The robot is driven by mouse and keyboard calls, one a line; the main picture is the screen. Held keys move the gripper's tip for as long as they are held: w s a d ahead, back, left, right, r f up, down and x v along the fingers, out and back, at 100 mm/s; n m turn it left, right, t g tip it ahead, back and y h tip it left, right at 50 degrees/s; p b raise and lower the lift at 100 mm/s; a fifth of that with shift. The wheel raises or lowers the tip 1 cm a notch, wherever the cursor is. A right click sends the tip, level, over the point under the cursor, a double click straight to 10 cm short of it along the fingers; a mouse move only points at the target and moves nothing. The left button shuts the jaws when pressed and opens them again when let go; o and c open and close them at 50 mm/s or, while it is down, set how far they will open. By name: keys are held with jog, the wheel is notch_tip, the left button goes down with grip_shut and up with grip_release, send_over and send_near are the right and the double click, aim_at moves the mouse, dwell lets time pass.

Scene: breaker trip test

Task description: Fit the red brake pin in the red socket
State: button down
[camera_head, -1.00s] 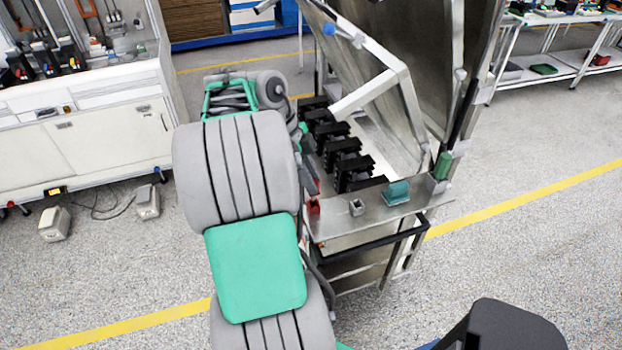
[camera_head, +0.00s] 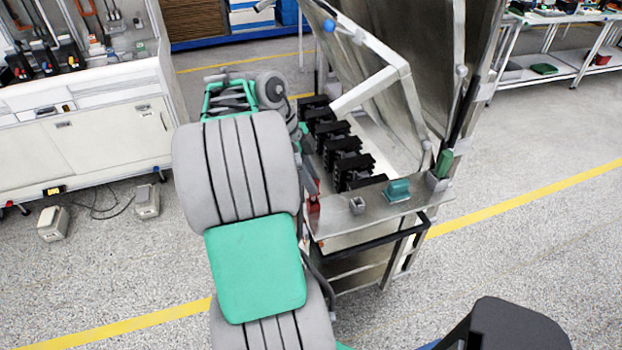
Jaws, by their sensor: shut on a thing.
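The red socket (camera_head: 314,207) stands at the near left corner of a metal shelf, partly hidden by my arm. My gripper (camera_head: 311,176) is small in the picture and partly behind my arm. It points down, shut on the red brake pin (camera_head: 313,188). The pin is upright or nearly so, right above the red socket. The two reds run together, so I cannot tell whether the pin touches the socket or is inside it.
A grey socket (camera_head: 357,205) and a teal block (camera_head: 397,190) stand on the metal shelf (camera_head: 375,211) to the right. Several black breakers (camera_head: 342,145) line up behind. An open metal door (camera_head: 385,80) leans over them. A dark rail (camera_head: 375,240) runs along the front.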

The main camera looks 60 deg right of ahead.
jog(key=shift+f+b, duration=1.55)
jog(key=shift+f, duration=0.1)
jog(key=c, duration=1.1)
grip_release()
jog(key=shift+r, duration=0.1)
jog(key=shift+c, duration=0.2)
jog(key=p+v, duration=0.3)
jog(key=v, duration=0.4)
jog(key=shift+w+r, duration=0.2)
jog(key=shift+r, duration=0.15)
